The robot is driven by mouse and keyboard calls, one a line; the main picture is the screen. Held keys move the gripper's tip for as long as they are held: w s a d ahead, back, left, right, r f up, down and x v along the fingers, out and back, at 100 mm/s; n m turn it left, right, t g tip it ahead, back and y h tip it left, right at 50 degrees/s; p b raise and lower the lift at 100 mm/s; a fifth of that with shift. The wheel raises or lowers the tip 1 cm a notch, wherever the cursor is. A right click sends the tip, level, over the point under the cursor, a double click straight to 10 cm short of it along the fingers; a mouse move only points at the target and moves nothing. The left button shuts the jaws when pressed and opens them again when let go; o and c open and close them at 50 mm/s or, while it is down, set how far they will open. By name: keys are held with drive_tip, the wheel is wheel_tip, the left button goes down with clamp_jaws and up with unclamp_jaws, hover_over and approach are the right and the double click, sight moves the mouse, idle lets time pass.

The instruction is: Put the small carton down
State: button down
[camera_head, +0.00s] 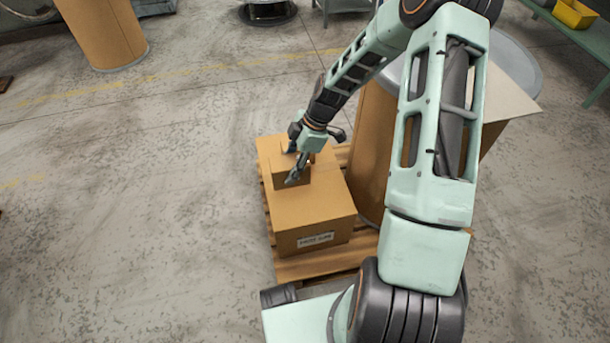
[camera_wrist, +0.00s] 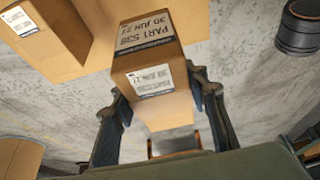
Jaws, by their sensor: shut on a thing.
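The small carton (camera_head: 290,174) is a plain brown box over the top of a larger brown carton (camera_head: 318,208). My gripper (camera_head: 299,171) reaches down to it from the upper right and is shut on it. In the wrist view the small carton (camera_wrist: 146,48) sits between the two dark fingers of my gripper (camera_wrist: 158,90), with white labels reading "PART 538" and "30 JUN 21". I cannot tell whether its underside touches the larger carton.
The larger carton rests on a wooden pallet (camera_head: 300,266). A big brown drum (camera_head: 371,150) stands close on the right, partly behind my arm. Another brown drum (camera_head: 103,35) stands at the far left. The concrete floor to the left is clear.

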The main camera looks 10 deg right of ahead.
drive_tip(key=w+d+f, duration=0.1)
drive_tip(key=f, duration=0.1)
drive_tip(key=w+d+f+b, duration=0.1)
drive_tip(key=d+f, duration=0.1)
drive_tip(key=w+d+f+b, duration=0.1)
drive_tip(key=w+d+f, duration=0.1)
drive_tip(key=shift+d+f, duration=0.1)
drive_tip(key=shift+f, duration=0.1)
drive_tip(key=shift+w+d+f+b, duration=0.1)
drive_tip(key=shift+f+b, duration=0.75)
drive_tip(key=shift+f, duration=0.8)
drive_tip(key=shift+f, duration=0.1)
drive_tip(key=c, duration=1.1)
unclamp_jaws()
drive_tip(key=shift+c, duration=0.2)
drive_tip(key=p+v, duration=0.2)
drive_tip(key=v, duration=0.5)
drive_tip(key=shift+r, duration=0.3)
drive_tip(key=shift+d, duration=0.2)
